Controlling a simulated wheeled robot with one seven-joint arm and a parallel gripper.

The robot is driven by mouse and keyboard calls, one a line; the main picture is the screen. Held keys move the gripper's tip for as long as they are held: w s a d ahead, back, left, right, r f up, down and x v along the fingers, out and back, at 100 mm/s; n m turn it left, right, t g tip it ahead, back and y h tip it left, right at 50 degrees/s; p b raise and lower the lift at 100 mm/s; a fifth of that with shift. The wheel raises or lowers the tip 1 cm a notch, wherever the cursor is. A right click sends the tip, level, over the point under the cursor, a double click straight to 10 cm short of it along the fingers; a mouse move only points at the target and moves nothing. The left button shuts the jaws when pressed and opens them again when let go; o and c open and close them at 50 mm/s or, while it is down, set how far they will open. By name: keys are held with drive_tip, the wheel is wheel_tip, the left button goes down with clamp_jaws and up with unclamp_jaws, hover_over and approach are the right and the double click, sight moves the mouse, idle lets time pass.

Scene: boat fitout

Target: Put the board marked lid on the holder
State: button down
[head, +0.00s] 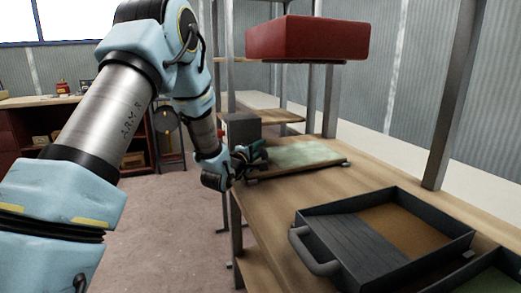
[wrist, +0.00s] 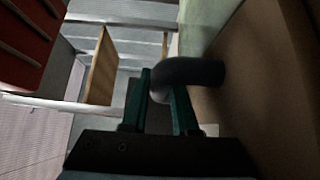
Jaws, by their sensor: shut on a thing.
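A pale green board (head: 305,153) lies roughly flat on or just above the wooden bench top. No lid marking is readable on it. My gripper (head: 250,157) is at its left end, low over the bench's left edge. In the wrist view, the green fingers of my gripper (wrist: 160,98) are shut on a dark curved handle (wrist: 195,72). Part of a pale green surface (wrist: 202,25) shows beyond the handle. How the handle joins the board is hidden in the head view. I cannot clearly make out the holder.
A dark tray (head: 388,278) with a side handle stands on the near bench, with another tray (head: 490,283) at its right. A grey block (head: 242,129) is behind my gripper. A red box (head: 306,38) sits on the shelf above. Metal posts (head: 453,95) rise from the bench.

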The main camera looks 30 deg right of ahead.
drive_tip(key=c, duration=0.7)
unclamp_jaws()
drive_tip(key=shift+f, duration=0.15)
drive_tip(key=shift+a, duration=0.1)
drive_tip(key=b+v, duration=0.1)
drive_tip(key=v, duration=1.1)
